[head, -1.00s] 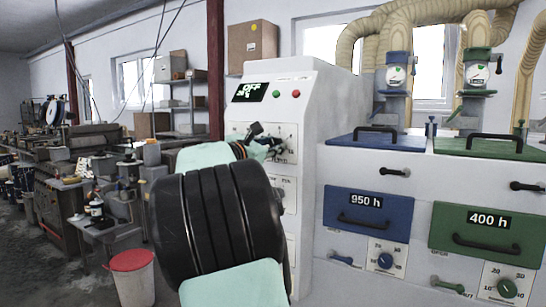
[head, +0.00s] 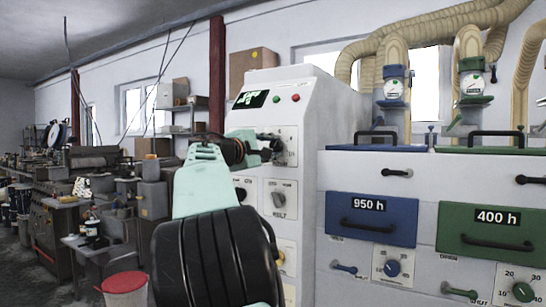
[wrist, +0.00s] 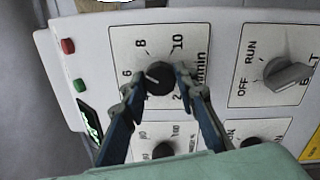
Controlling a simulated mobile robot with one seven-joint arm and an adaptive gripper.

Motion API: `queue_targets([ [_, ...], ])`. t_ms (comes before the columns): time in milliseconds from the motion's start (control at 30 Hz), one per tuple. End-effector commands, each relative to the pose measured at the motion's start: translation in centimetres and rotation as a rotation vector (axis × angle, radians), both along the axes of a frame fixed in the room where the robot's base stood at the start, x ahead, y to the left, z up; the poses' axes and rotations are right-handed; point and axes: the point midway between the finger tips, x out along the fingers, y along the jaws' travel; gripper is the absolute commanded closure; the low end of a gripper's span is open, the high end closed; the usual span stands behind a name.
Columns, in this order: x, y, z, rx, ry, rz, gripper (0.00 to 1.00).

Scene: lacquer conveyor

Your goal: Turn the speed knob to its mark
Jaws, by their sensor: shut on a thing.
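The speed knob (wrist: 159,79) is a round black knob on a white dial plate (wrist: 190,45) marked 2, 6, 8, 10 and m/min in the wrist view. Its short white line points toward the 6 side; the exact mark is partly hard to read. My gripper (wrist: 157,86) is shut on the knob, with one blue finger on each side of it. In the head view my gripper (head: 268,148) is at the upper dial of the white cabinet (head: 310,130), and the knob is mostly hidden there.
A belt switch (wrist: 287,74) marked RUN and OFF sits beside the speed dial. Another dark knob (wrist: 163,150) is close to my fingers. Red (wrist: 68,46) and green (wrist: 79,85) buttons and a lit display (head: 250,99) are on the cabinet.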

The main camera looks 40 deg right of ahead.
Motion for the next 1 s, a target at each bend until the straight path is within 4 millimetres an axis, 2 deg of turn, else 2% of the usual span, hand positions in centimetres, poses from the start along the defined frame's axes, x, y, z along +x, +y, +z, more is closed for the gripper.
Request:
queue_targets([
  [33,0.05,0.03,-0.45,0.016,-0.040,0.000,0.97],
  [500,0.06,0.02,-0.26,0.149,-0.356,-0.001,0.97],
  [1000,0.06,0.00,-0.16,0.189,-0.450,-0.001,0.97],
])
